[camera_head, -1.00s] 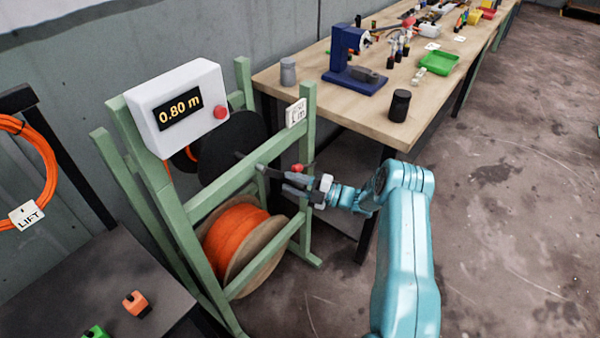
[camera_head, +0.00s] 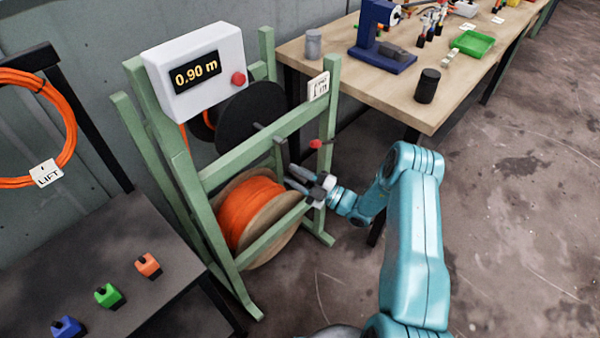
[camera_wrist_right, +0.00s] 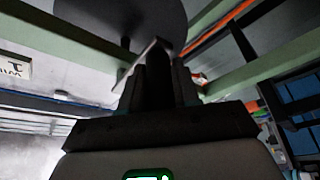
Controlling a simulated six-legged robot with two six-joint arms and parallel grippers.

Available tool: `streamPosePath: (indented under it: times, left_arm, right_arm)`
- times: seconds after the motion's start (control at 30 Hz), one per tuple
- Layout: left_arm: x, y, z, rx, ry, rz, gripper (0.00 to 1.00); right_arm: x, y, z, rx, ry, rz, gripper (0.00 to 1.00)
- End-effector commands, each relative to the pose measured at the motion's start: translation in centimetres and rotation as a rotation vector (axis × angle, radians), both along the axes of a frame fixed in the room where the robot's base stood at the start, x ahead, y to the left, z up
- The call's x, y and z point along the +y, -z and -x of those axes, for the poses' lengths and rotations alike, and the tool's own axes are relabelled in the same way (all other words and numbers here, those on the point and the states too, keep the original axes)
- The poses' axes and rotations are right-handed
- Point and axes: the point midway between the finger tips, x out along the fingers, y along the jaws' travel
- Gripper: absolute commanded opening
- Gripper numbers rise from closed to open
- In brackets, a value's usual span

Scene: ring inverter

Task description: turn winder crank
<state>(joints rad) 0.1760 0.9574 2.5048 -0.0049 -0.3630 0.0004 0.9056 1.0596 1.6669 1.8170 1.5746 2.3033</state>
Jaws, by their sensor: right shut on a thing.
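The winder is a green frame (camera_head: 185,190) with a black disc (camera_head: 252,112) and, below it, a spool of orange cable (camera_head: 250,205). A grey crank (camera_head: 278,148) sticks out in front of the disc. My right gripper (camera_head: 293,178) is at the frame's front, below the crank's shaft, shut on the crank's handle. In the right wrist view a dark handle (camera_wrist_right: 163,62) stands between the fingers, under a pale crank arm (camera_wrist_right: 148,62). The white meter box (camera_head: 196,70) on top reads 0.90 m. My left gripper is not in view.
A wooden workbench (camera_head: 375,85) stands behind, with a black cylinder (camera_head: 427,86) near its corner. A red-knobbed lever (camera_head: 316,144) sits on the frame beside my right gripper. A dark table (camera_head: 90,270) at lower left holds small coloured blocks. Orange cable (camera_head: 70,130) hangs at left.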

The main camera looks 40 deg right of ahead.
Motion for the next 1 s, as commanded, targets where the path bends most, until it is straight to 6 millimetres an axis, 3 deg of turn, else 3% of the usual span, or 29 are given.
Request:
streamPosePath:
  times: [0.6, 0.63, 0.67, 1.0]
  left_arm:
    - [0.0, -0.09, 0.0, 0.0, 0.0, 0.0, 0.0]
    - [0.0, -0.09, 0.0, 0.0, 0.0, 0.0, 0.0]
    - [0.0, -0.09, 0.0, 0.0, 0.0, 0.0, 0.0]
    - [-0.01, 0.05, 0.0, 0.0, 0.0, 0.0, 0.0]
  right_arm:
    - [0.52, -0.57, -0.1, -0.015, -0.013, 0.008, 0.0]
    - [0.51, -0.59, -0.11, -0.015, -0.013, 0.008, 0.41]
    - [0.49, -0.58, -0.11, -0.014, -0.012, 0.008, 0.5]
    - [0.08, -0.1, 0.44, -0.006, -0.004, 0.004, 0.53]
